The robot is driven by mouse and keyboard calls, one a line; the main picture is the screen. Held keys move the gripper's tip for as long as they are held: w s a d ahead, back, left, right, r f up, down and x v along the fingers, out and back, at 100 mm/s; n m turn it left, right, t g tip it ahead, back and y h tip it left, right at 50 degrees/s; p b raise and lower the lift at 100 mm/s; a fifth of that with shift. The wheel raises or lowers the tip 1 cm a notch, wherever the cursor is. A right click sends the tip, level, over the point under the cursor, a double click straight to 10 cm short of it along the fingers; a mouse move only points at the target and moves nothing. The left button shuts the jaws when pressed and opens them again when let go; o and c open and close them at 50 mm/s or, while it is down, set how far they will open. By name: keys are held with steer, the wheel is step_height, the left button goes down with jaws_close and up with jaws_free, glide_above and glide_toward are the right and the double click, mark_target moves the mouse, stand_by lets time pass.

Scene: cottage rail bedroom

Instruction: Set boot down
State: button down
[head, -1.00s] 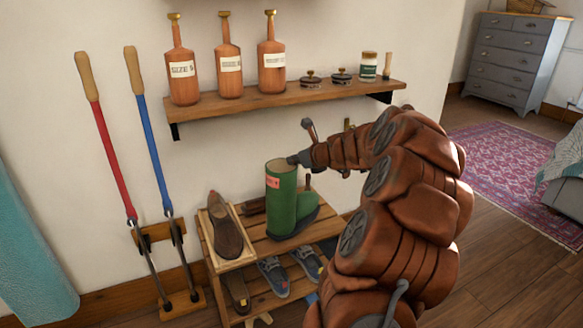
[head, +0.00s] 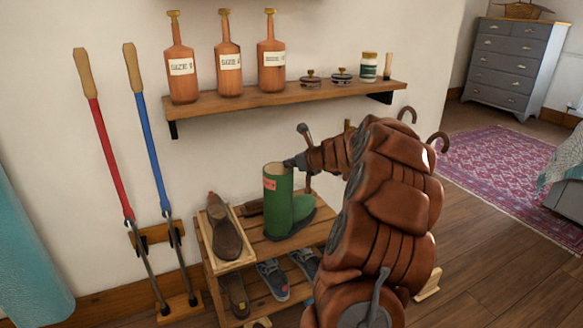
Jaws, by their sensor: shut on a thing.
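A green rubber boot (head: 278,205) with a red label near its top stands upright at the right part of the wooden shoe rack's top shelf (head: 262,246). Its foot points right. I cannot tell whether its sole touches the slats. My gripper (head: 288,163) is at the upper right rim of the boot and shut on it. My brown arm reaches in from the right and hides part of the rack's right side.
A brown shoe (head: 224,232) lies in a wooden tray left of the boot. Grey-blue shoes (head: 273,279) sit on the lower shelf. A wall shelf (head: 300,94) with bottles and jars hangs above. Red (head: 106,150) and blue (head: 147,130) handled tools stand at left.

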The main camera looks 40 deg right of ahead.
steer(key=c, duration=1.3)
jaws_free()
steer(key=shift+d+f, duration=0.1)
steer(key=shift+f, duration=0.05)
